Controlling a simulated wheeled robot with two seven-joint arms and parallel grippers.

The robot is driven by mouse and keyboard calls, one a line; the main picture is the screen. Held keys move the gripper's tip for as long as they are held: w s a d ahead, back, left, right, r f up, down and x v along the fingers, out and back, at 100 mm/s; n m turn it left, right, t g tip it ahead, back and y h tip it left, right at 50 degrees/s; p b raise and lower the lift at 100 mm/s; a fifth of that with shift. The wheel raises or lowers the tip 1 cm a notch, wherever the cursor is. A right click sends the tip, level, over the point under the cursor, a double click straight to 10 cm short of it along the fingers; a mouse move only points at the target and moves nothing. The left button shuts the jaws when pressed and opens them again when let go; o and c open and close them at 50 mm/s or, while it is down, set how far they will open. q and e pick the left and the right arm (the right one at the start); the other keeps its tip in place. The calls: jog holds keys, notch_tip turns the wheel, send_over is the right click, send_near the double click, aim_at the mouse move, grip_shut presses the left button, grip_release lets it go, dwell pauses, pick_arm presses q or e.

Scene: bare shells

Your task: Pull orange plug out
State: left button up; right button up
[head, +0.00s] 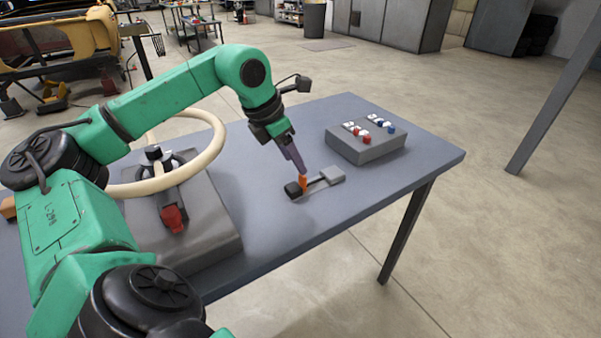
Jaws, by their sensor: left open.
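The orange plug (304,182) stands upright in a small black and grey fixture (325,181) on the grey table. It is small in view, and how deep it sits in the black end of the fixture cannot be made out. My left gripper (301,170) comes down from the upper left with its fingers at the top of the plug. It is open, and whether the fingers are around or just beside the plug cannot be told. My right gripper is not in view.
A grey box (366,147) with red and blue knobs stands behind to the right. A cream ring (212,150) and a grey base (208,215) with a red-tipped part are at left. The table's (290,233) front right is clear.

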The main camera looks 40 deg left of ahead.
aim_at(301, 186)
pick_arm(q)
jog(key=x, duration=0.5)
jog(key=shift+w+f, duration=0.2)
jog(key=shift+f, duration=0.1)
grip_shut()
jog(key=shift+r, duration=0.1)
dwell(0.9)
